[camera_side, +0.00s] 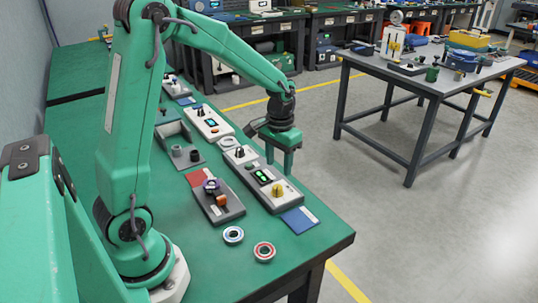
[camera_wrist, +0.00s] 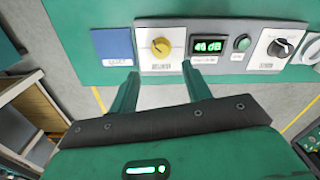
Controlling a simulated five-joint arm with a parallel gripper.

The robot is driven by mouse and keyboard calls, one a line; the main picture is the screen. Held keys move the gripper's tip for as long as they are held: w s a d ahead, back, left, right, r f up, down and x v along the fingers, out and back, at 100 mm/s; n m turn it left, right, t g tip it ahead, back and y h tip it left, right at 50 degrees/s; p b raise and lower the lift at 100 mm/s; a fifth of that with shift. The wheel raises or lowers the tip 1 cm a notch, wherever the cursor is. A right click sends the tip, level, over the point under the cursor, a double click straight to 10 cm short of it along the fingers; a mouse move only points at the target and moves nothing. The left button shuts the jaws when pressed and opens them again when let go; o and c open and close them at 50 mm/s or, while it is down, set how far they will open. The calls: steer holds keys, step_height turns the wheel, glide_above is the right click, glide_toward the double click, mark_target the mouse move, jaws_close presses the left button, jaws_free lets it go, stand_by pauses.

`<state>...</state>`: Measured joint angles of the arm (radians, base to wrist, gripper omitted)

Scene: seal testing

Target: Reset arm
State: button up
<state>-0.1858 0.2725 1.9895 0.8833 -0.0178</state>
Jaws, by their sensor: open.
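My gripper (camera_side: 279,166) hangs over the far right edge of the green bench, fingers pointing down beside the test box (camera_side: 262,182). In the wrist view my gripper (camera_wrist: 160,70) has its two fingers spread apart with nothing between them. The box shows a yellow knob (camera_wrist: 161,46), a lit display (camera_wrist: 209,47) that seems to read 46 dB, a green button (camera_wrist: 242,43) and a black knob (camera_wrist: 279,48). The fingertips appear just short of the box's edge in that view. I cannot tell whether they touch it.
A fixture (camera_side: 228,212) carrying a purple ring and an orange part sits left of the box. A blue pad (camera_side: 299,219) lies by the box. Open floor (camera_side: 420,230) is on the right.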

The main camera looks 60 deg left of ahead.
steer(key=shift+r, duration=0.1)
steer(key=s+d+r+m+t, duration=0.1)
steer(key=s+d+r+t, duration=0.1)
steer(key=s+r, duration=0.4)
steer(key=s+d+r+m+t, duration=0.1)
steer(key=s+d+r+t, duration=0.2)
steer(key=s, duration=0.7)
steer(key=shift+s+d+r+t, duration=0.35)
steer(key=shift+d+r, duration=0.85)
steer(key=shift+r, duration=0.95)
stand_by(0.3)
